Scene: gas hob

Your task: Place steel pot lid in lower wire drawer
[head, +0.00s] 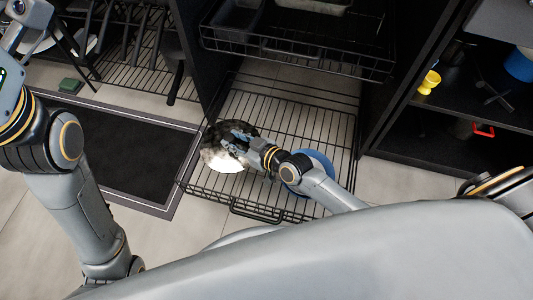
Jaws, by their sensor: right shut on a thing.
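The steel pot lid (224,162) is round and shiny, with dark and bright reflections. It is at the left side of the lower wire drawer (285,115), which is pulled out. My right gripper (236,141) is shut on the lid, and its fingers hide part of it. I cannot tell whether the lid touches the drawer's wires. My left gripper (18,10) is at the top left corner, partly cut off by the frame edge, and its jaws are not clear.
A blue round thing (318,160) lies in the lower drawer, partly hidden by my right arm. An upper wire drawer (300,52) is above it. A dark mat (120,150) lies on the floor at left. Open shelves at right hold a yellow cup (429,82).

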